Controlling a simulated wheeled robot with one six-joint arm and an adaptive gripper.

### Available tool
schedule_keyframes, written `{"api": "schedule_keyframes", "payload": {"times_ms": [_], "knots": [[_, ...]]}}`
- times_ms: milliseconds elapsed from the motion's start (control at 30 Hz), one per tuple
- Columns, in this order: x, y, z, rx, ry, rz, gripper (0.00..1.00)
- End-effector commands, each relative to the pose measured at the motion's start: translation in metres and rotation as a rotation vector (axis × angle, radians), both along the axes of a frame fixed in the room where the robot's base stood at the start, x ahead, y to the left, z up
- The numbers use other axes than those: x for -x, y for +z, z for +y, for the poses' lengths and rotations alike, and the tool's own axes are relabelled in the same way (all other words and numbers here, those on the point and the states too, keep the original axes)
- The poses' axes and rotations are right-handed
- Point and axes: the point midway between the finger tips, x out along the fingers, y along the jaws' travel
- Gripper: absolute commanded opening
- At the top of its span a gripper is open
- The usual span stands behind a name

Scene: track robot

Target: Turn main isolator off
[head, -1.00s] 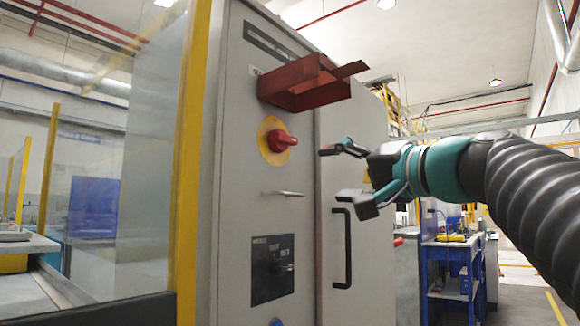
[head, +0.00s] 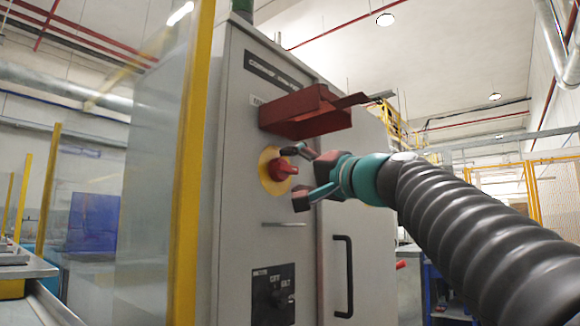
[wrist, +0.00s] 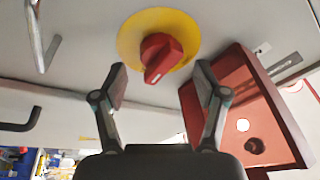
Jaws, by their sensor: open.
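The main isolator is a red rotary knob (head: 285,169) on a round yellow plate (head: 267,160), on the grey cabinet's front (head: 240,220). In the wrist view the red knob (wrist: 161,58) sits just ahead of and between my fingers, with its pointed handle toward my gripper and tilted slightly left. My gripper (head: 296,175) is open, its fingers apart on either side of the knob in the head view; it also shows in the wrist view (wrist: 160,85). No clear contact shows between fingers and knob.
A red open metal box (head: 318,108) juts out just above the knob, and close beside my right finger in the wrist view (wrist: 250,100). Below are a thin metal handle (head: 284,224), a black switch panel (head: 272,293) and a black door handle (head: 344,275). A yellow post (head: 190,160) stands left.

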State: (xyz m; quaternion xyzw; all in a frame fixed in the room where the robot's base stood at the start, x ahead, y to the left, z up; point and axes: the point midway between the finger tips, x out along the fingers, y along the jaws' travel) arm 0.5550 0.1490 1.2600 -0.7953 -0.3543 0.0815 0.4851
Motion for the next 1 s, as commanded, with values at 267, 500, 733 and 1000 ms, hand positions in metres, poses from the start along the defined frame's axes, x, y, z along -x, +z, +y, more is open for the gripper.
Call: {"api": "schedule_keyframes", "payload": {"times_ms": [267,500,733,1000], "knots": [[-0.017,0.005,0.015,0.000,0.000,0.000,0.72],[-0.019,0.005,0.016,0.000,-0.001,0.000,0.72],[-0.018,0.005,0.016,0.000,-0.001,0.000,0.30],[-0.019,0.004,0.015,0.004,-0.001,-0.005,0.12]]}}
